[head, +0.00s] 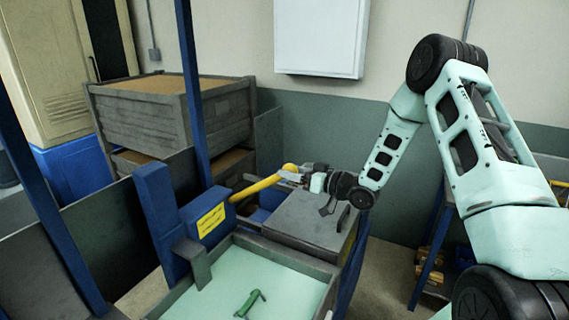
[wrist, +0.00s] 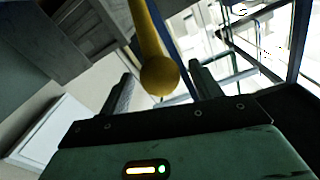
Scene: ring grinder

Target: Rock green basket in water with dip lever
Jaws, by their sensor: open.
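The yellow dip lever (head: 256,187) slants up to the right from a blue housing with a yellow label (head: 211,220) and ends in a round knob. My gripper (head: 296,173) is at the knob end. In the wrist view the knob (wrist: 160,76) sits between the two spread fingers of my gripper (wrist: 160,88), with gaps on both sides. The jaws are open. The water tank (head: 305,261) stands in front with pale green water. A green handle of the basket (head: 251,302) shows at the water; the rest of the basket is hidden.
A grey lidded box (head: 308,219) stands just behind the tank, under my gripper. Blue posts (head: 194,90) rise left of the lever. Wooden crates (head: 150,120) are stacked behind. A white wall box (head: 320,37) hangs at the back.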

